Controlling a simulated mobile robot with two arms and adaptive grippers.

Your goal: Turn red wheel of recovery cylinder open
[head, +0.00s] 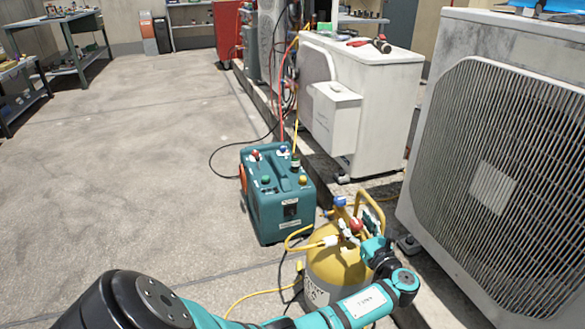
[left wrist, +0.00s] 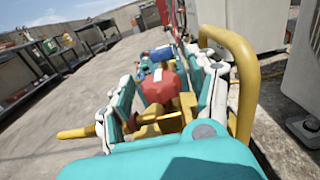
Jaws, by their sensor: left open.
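The yellow recovery cylinder (head: 338,268) stands at the bottom centre of the head view, beside the condenser plinth. Its red wheel (head: 356,225) and a blue wheel (head: 340,201) sit on top, inside a yellow handle (head: 371,203). My left gripper (head: 362,241) is at the cylinder's top, close to the red wheel. In the left wrist view, its open fingers (left wrist: 165,92) stand on both sides of the red wheel (left wrist: 158,84). I cannot tell whether they touch it. The blue wheel (left wrist: 161,54) is just beyond. My right gripper is not in view.
A teal recovery machine (head: 279,196) with hoses stands behind the cylinder. White condenser units (head: 345,95) line the right side, with a large grilled one (head: 500,140) nearest. A yellow hose (head: 262,294) lies on the floor. The concrete floor (head: 130,170) at left is clear.

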